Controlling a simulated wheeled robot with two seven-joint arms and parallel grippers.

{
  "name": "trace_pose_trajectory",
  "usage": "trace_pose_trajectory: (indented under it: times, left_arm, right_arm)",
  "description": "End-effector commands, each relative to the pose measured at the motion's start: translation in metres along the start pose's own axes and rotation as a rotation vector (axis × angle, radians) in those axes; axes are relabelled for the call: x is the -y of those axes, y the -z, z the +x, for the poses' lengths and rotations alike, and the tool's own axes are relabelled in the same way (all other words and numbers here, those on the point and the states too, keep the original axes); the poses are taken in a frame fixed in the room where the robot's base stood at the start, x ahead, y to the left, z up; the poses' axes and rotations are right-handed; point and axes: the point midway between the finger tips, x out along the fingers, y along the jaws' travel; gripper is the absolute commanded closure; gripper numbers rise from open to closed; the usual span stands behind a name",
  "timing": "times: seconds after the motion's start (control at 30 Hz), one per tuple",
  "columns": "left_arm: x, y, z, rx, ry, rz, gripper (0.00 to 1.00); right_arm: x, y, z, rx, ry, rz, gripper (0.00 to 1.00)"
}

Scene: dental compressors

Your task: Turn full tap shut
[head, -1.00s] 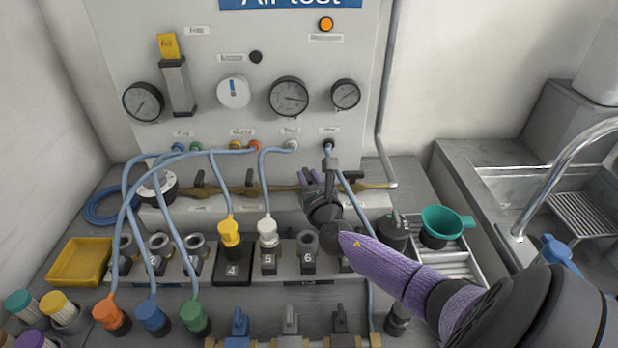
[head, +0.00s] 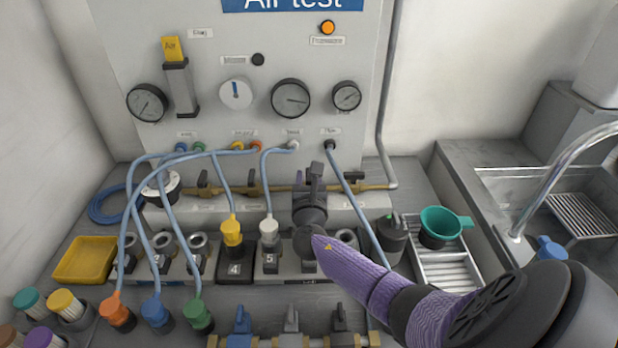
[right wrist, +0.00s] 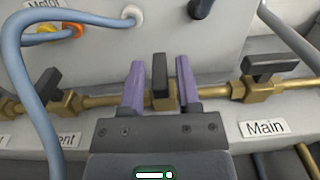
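In the right wrist view, a black tap handle (right wrist: 160,76) on a brass body sits between the two purple fingers of my right gripper (right wrist: 161,88). The fingers are apart, with a gap showing on each side of the handle. This handle looks narrow and upright, and its label is hidden by my gripper, so I cannot read whether it says full. In the head view my right gripper (head: 310,180) is at the brass pipe (head: 372,186) and covers most of this tap. My left gripper is not in view.
A tap labelled Main (right wrist: 262,75) is close on the right, its handle lying along the pipe. Another tap (right wrist: 48,88), its label ending in "ent", is on the left. A blue hose (right wrist: 45,100) arches over the left side. The grey panel (head: 210,60) rises behind.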

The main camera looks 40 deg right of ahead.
Motion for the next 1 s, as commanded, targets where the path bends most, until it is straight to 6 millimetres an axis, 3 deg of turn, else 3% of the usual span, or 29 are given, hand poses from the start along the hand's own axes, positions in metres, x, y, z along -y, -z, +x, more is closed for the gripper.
trace_pose_trajectory:
  times: [0.37,0.73,0.83,1.0]
  left_arm:
    - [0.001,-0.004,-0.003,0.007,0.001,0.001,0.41]
    - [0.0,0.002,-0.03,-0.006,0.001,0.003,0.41]
    - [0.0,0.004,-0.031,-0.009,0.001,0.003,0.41]
    - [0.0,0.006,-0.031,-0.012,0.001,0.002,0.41]
  right_arm:
    - [0.0,0.0,-0.004,-0.002,-0.002,-0.001,0.44]
    - [0.0,-0.002,-0.081,-0.003,-0.003,0.001,0.44]
    - [0.0,-0.001,-0.094,-0.002,-0.002,0.0,0.44]
    - [0.0,0.0,-0.1,-0.001,-0.001,0.0,0.44]
